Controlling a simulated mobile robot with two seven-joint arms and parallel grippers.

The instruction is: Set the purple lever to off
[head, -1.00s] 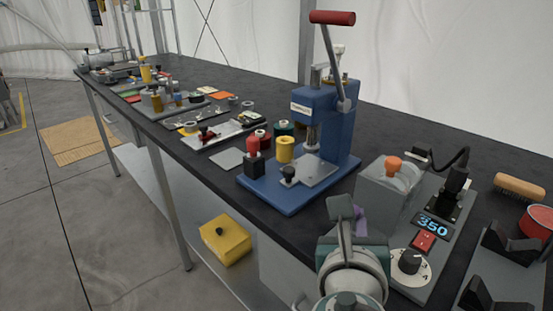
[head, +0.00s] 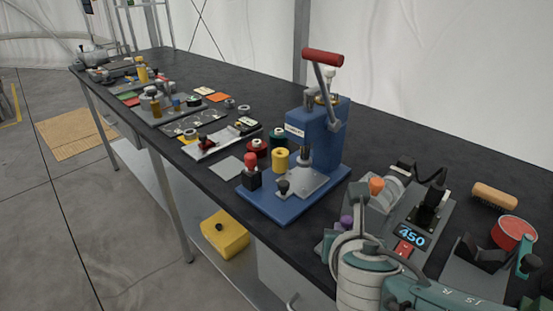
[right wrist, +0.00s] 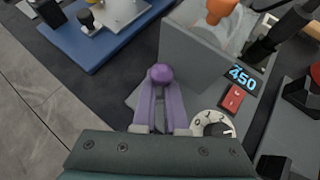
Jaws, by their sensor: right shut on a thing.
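The purple lever (right wrist: 160,76) has a round knob and two arms running down toward my right gripper (right wrist: 158,150) in the right wrist view. In the head view the purple knob (head: 346,221) shows between the finger parts of my right gripper (head: 344,232), which is shut on the lever. The gripper body hides the lever's lower end and the exact contact. The lever is beside a grey unit with a lit display (head: 412,236) reading 450. My left gripper is not in view.
Beside the lever are a red switch (right wrist: 232,97) and a numbered dial (right wrist: 216,124). An orange knob (head: 376,186) sits behind. A blue press (head: 320,135) stands to the left.

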